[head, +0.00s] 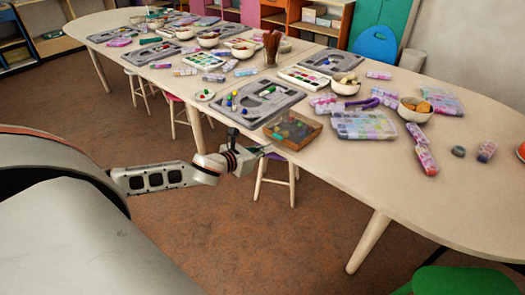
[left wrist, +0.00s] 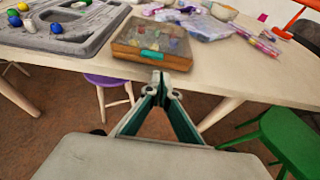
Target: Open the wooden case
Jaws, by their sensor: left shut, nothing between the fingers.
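The wooden case (head: 311,134) is a small brown box at the front edge of the long table, with several coloured pieces inside. In the left wrist view the case (left wrist: 125,47) sits just beyond my fingers, and its clear top appears to lie flat over the pieces. A green piece shows near its front side. My left gripper (head: 266,150) is at the table's front edge, close to the case's near side. In the left wrist view its fingertips (left wrist: 161,78) meet with nothing between them, apart from the case. My right gripper is not in view.
A grey bead board (head: 286,97) with coloured beads lies left of the case. A clear bead organizer (head: 363,125) lies to its right. A purple stool (left wrist: 105,80) stands below the table and a green chair (left wrist: 290,140) at right. The right table end is fairly clear.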

